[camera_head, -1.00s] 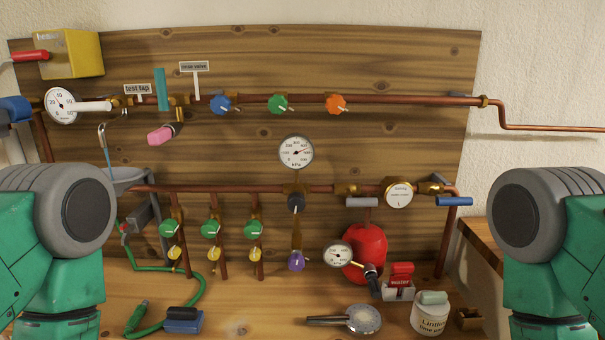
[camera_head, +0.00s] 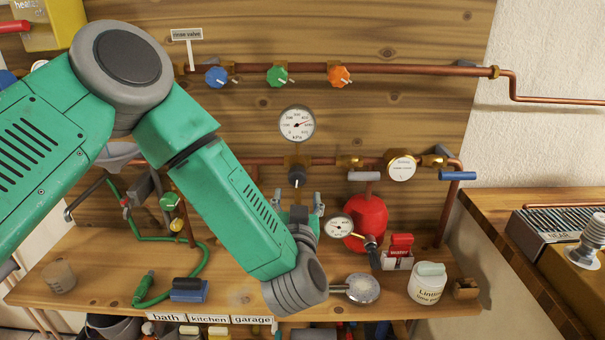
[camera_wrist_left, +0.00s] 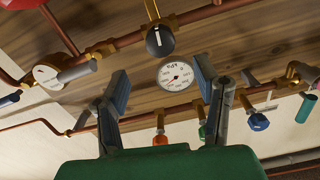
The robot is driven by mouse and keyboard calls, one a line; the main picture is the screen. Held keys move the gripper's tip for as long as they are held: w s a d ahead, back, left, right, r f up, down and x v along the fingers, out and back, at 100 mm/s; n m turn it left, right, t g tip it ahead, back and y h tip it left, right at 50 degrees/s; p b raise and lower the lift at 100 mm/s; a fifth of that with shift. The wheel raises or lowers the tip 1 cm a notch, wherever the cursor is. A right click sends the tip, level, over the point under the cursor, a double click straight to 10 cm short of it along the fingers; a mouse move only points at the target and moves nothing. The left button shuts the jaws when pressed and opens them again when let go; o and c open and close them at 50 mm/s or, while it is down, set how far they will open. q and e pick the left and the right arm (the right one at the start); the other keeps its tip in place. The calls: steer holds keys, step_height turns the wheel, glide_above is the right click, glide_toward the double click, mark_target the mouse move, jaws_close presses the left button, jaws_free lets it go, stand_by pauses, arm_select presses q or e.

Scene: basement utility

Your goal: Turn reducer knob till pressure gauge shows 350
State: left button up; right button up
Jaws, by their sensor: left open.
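The round white kPa pressure gauge (camera_head: 297,123) is on the board above the black reducer knob (camera_head: 297,175). Its face is too small to read exactly. My left gripper (camera_head: 301,207) is open and empty, just below the knob in the head view; my forearm partly hides it. In the left wrist view, tilted and upside down, my open fingers (camera_wrist_left: 161,86) stand on either side of the gauge (camera_wrist_left: 175,75). The black knob, with a white pointer line (camera_wrist_left: 160,40), shows beyond the fingers and apart from them. My right gripper is not in view.
Blue (camera_head: 216,77), green (camera_head: 277,75) and orange (camera_head: 339,75) knobs sit on the upper copper pipe. A red tank (camera_head: 366,222) with a small gauge (camera_head: 340,228) stands right of my gripper. A white pot (camera_head: 427,284) is on the bench.

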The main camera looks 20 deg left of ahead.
mark_target(297, 179)
arm_select(q)
steer(key=x, duration=1)
steer(key=shift+f, duration=0.1)
steer(key=c, duration=1.2)
